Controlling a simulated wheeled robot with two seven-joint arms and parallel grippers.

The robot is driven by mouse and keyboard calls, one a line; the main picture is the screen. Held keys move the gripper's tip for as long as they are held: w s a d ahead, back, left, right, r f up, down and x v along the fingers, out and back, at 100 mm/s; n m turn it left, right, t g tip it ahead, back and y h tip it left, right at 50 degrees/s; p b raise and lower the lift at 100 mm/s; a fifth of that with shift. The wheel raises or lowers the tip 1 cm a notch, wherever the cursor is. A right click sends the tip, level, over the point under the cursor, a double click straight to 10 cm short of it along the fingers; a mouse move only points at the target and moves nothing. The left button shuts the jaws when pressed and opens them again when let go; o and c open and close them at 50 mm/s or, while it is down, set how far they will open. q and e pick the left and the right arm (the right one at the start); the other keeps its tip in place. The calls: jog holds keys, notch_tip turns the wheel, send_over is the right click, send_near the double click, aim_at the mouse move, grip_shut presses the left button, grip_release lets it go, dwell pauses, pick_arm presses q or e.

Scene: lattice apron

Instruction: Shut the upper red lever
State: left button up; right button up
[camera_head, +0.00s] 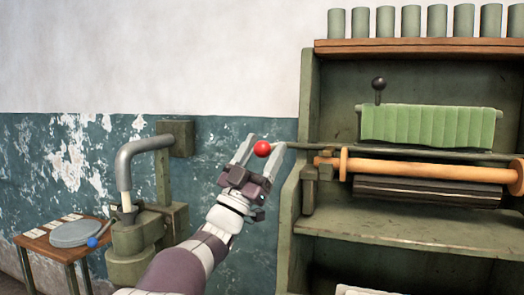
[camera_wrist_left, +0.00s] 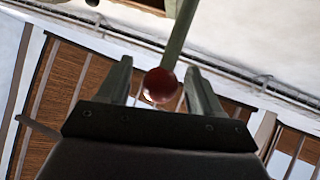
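The red ball knob (camera_head: 262,149) sits at the left end of a thin dark lever rod (camera_head: 320,147) that runs out from the green cabinet. My left gripper (camera_head: 266,141) is raised at the knob, its two fingers pointing up and apart. In the left wrist view, the red knob (camera_wrist_left: 160,85) lies between the fingers of my left gripper (camera_wrist_left: 158,66), with a gap visible on both sides. The green rod (camera_wrist_left: 178,35) leads away upward from it. I cannot tell whether the knob touches either finger. My right gripper is not in view.
The green cabinet (camera_head: 302,215) stands to the right with a wooden roller (camera_head: 425,170), a green cloth (camera_head: 428,126) and a black-knobbed lever (camera_head: 379,84). A grey pipe stand (camera_head: 140,160) and a small table (camera_head: 40,243) are at left.

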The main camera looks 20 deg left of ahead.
pick_arm(q)
jog(key=shift+s, duration=0.1)
jog(key=b+v, duration=0.2)
jog(key=v, duration=1)
jog(key=shift+s+f, duration=0.15)
jog(key=shift+f, duration=0.05)
